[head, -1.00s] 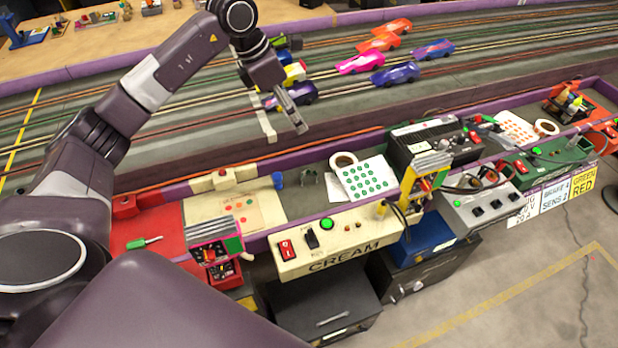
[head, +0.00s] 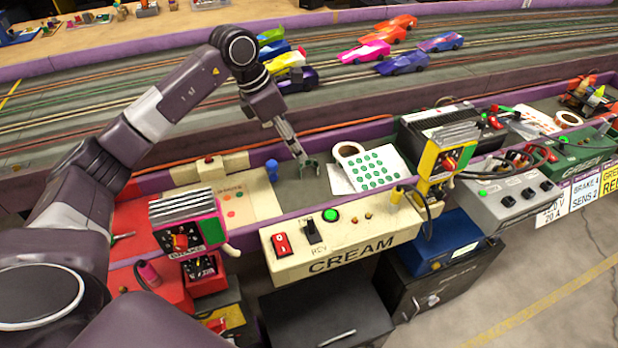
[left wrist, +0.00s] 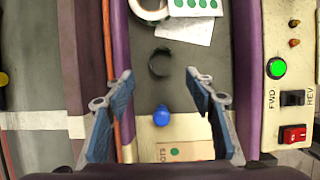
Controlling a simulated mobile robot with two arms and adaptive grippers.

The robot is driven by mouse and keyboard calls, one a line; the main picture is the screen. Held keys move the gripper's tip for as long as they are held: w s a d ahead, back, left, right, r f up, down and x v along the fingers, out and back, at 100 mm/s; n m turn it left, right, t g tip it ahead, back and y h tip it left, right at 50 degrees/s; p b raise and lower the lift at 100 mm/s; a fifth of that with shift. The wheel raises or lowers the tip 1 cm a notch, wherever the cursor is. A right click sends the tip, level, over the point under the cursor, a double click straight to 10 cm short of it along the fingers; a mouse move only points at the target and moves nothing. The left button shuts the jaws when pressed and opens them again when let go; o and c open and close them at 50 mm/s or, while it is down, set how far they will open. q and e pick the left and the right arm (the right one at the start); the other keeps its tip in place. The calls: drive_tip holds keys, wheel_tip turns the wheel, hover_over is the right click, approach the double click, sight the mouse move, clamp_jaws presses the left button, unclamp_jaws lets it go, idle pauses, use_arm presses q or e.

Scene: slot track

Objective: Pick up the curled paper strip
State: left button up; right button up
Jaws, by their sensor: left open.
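A small dark, C-shaped curl, which looks like the curled paper strip (left wrist: 152,64), lies on the grey tray floor in the left wrist view. In the head view the strip (head: 309,172) shows just below my left gripper (head: 297,158), partly hidden by its fingers. In the left wrist view my left gripper (left wrist: 159,74) is open, with the strip between and beyond its fingertips and nothing held. I cannot tell the exact height of the fingers above the tray. My right gripper is not in view.
A blue peg-like piece (head: 272,167) stands close to the strip. A white tape roll (head: 347,150) and a green-dotted sheet (head: 372,169) lie to the right. Purple rails (head: 250,220) and the cream control box (head: 340,240) border the tray. Toy cars (head: 403,63) are on the track behind.

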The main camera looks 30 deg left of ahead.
sight(307, 165)
use_arm(q)
drive_tip(key=b+x, duration=0.1)
drive_tip(key=x, duration=0.7)
drive_tip(key=shift+d, duration=0.1)
drive_tip(key=shift+s, duration=0.1)
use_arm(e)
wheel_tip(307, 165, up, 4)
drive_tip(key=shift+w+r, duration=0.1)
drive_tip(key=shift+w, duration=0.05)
use_arm(q)
drive_tip(key=shift+r, duration=0.1)
drive_tip(key=c, duration=0.8)
